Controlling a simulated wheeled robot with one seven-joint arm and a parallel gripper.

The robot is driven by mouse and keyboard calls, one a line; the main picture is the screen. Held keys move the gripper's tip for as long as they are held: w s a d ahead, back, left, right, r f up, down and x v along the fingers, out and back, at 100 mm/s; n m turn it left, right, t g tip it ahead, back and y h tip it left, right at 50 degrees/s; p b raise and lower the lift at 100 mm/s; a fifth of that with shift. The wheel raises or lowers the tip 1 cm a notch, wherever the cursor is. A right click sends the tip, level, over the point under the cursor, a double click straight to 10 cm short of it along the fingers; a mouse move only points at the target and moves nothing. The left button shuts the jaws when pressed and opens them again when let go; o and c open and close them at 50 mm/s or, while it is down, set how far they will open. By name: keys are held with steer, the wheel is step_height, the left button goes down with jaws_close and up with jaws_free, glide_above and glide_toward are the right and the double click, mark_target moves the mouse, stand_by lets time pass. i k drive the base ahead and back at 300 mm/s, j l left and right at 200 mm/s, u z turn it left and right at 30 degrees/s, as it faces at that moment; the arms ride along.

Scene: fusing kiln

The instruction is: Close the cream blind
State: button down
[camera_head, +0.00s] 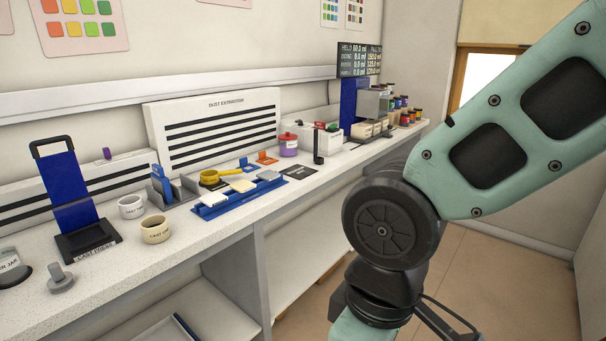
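The cream blind (500,23) hangs at the top right, above a window with a wooden frame (458,78). Its lower edge ends near the top of the frame, and bright glass (482,80) shows below it. My teal arm crosses in front and hides the right part of the window and perhaps some of the blind. No cord or handle of the blind can be made out. My gripper is not in view; only arm links and a black joint show.
A long speckled counter (140,262) runs along the left wall. It holds a blue-handled press (65,190), two cups (156,229), a blue tray (238,196), a pink-lidded jar (288,146) and several small jars at the far end. Tan floor (500,275) lies open at right.

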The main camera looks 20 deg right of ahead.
mark_target(517, 24)
steer(key=i+l+z, duration=0.25)
steer(key=i+z, duration=0.2)
steer(key=i, duration=0.2)
steer(key=i+z, duration=0.4)
steer(key=i, duration=0.2)
steer(key=i+j+z, duration=0.2)
steer(key=i+z, duration=0.25)
steer(key=i, duration=0.2)
steer(key=i+l+z, duration=0.1)
steer(key=i+z, duration=0.15)
steer(key=i, duration=0.75)
steer(key=i+z, duration=0.25)
steer(key=i, duration=0.75)
